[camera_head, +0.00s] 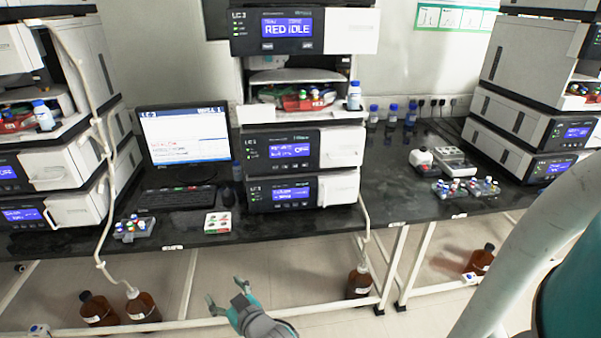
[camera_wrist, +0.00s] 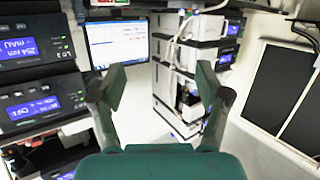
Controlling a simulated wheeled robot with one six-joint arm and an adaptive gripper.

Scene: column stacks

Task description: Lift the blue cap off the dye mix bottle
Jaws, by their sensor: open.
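Several small clear bottles with blue caps are in the head view. One bottle (camera_head: 354,96) stands at the right edge of the middle stack's open bay. Another bottle (camera_head: 43,116) stands in the left stack's bay. Three more, including one bottle (camera_head: 392,114), stand on the bench at the back, right of the middle stack. Labels are too small to read, so I cannot tell which is the dye mix bottle. My gripper (camera_head: 227,294) is open and empty, low in front of the bench and apart from all bottles. Its open fingers also show in the wrist view (camera_wrist: 160,82).
The middle stack (camera_head: 291,150) stands on the black bench (camera_head: 290,226). A monitor (camera_head: 184,135), keyboard (camera_head: 177,198) and vial rack (camera_head: 134,229) are left of it. Brown bottles, including one (camera_head: 359,282), stand below. White tubing (camera_head: 368,232) hangs at the bench front. Right stack (camera_head: 520,117) stands beyond.

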